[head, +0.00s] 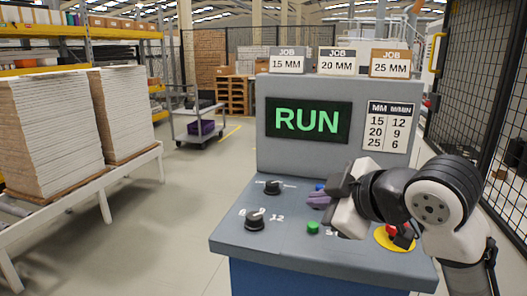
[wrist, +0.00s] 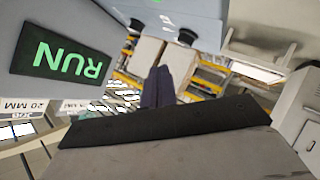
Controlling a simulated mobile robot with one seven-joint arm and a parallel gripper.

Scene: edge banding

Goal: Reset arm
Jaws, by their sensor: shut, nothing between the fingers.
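My gripper (head: 320,197) is over the right part of the grey control console (head: 300,262), its purple-grey fingers pointing left. In the wrist view its fingers (wrist: 157,88) are together with nothing between them. The console's screen (head: 308,119) reads RUN in green; it also shows upside down in the wrist view (wrist: 62,60). Two black knobs, one nearer (head: 255,221) and one farther (head: 272,187), are on the left of the panel. A green button (head: 313,228) lies just below my gripper in the picture. A red button (head: 391,231) on a yellow base is partly hidden by my arm.
Three JOB cards, 15 MM (head: 287,61), 20 MM (head: 337,62) and 25 MM (head: 389,64), stand atop the console. A number chart (head: 387,127) is on its face. A black mesh fence (head: 485,90) stands at right. Board stacks (head: 45,135) stand at left; the floor between is clear.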

